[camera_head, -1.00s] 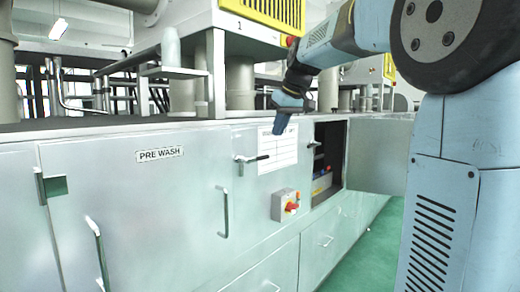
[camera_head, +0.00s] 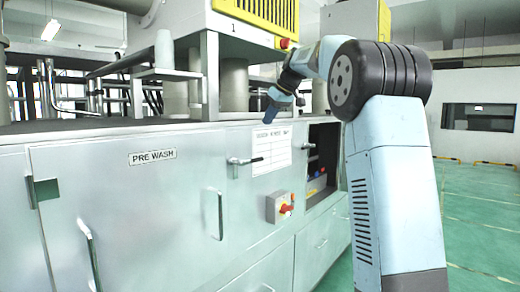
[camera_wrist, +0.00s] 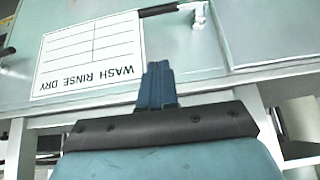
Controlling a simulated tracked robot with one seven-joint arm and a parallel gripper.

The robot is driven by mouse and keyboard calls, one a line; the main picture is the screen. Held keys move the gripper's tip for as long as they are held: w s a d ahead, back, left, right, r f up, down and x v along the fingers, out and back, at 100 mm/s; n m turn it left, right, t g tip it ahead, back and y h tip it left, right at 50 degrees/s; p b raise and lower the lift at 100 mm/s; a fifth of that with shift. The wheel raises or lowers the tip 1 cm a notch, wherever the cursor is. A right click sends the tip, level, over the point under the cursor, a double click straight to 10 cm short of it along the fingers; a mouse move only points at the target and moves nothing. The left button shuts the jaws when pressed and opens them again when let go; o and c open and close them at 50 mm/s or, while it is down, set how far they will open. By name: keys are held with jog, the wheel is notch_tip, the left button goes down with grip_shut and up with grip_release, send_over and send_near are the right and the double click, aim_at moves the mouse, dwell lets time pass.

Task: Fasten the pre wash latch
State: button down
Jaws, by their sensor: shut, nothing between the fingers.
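The door labelled PRE WASH (camera_head: 95,205) is a flat metal panel at the left of the head view and looks closed. A lever latch (camera_head: 246,161) with a dark grip is to the right of that door; its grip points right, over a printed sheet. The latch also shows at the top of the wrist view (camera_wrist: 198,14), with its dark grip pointing left. A small square bracket (camera_head: 43,190) is at the door's left edge. My gripper (camera_head: 269,115) is shut and empty, above and right of the latch. In the wrist view its blue fingers (camera_wrist: 155,72) are apart from the latch.
The printed sheet (camera_head: 271,149) is upside down in the wrist view (camera_wrist: 90,55). Below it is a switch box (camera_head: 279,207) with a red knob. An open compartment (camera_head: 321,160) lies to the right. Vertical handles (camera_head: 220,215) stick out from the front.

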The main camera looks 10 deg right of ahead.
send_over(258, 160)
notch_tip(258, 160, down, 8)
jog(key=shift+w+r, duration=0.1)
jog(key=shift+w, duration=0.05)
jog(key=shift+s+d+f, duration=0.1)
jog(key=shift+f, duration=1)
jog(key=shift+s+d+f, duration=0.1)
jog(key=shift+f, duration=1)
jog(key=shift+a+f, duration=0.1)
jog(key=shift+a, duration=0.1)
